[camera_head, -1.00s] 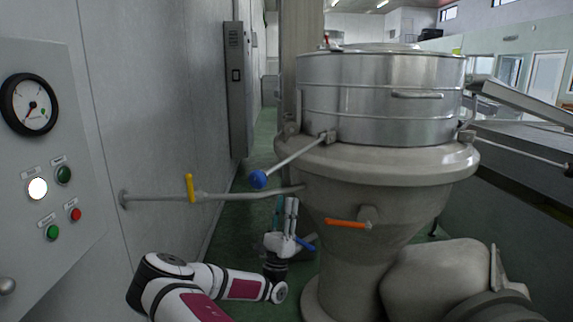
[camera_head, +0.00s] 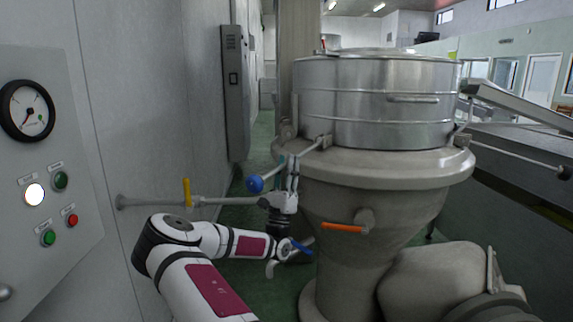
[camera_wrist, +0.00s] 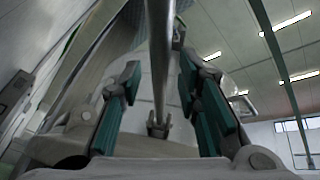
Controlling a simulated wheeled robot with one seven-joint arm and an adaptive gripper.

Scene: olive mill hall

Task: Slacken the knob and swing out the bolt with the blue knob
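The blue knob (camera_head: 255,184) is at the low left end of a metal bolt (camera_head: 307,151). The bolt slopes up to a bracket (camera_head: 327,141) at the base of the steel drum. My gripper (camera_head: 288,172) points upward beneath the bolt, right of the knob, its fingertips overlapping the bolt in the head view. In the wrist view my gripper (camera_wrist: 162,100) is open, with teal pads on both sides. The bolt (camera_wrist: 160,50) shows along the middle of the gap, with a forked bracket (camera_wrist: 158,127) at its lower end. The knob is not visible there.
A pipe with a yellow lever (camera_head: 187,192) runs from the left wall toward the machine. An orange-handled valve (camera_head: 342,228) is on the grey cone, and a blue-handled lever (camera_head: 301,248) lies low beside my arm. A control panel (camera_head: 60,130) stands at left.

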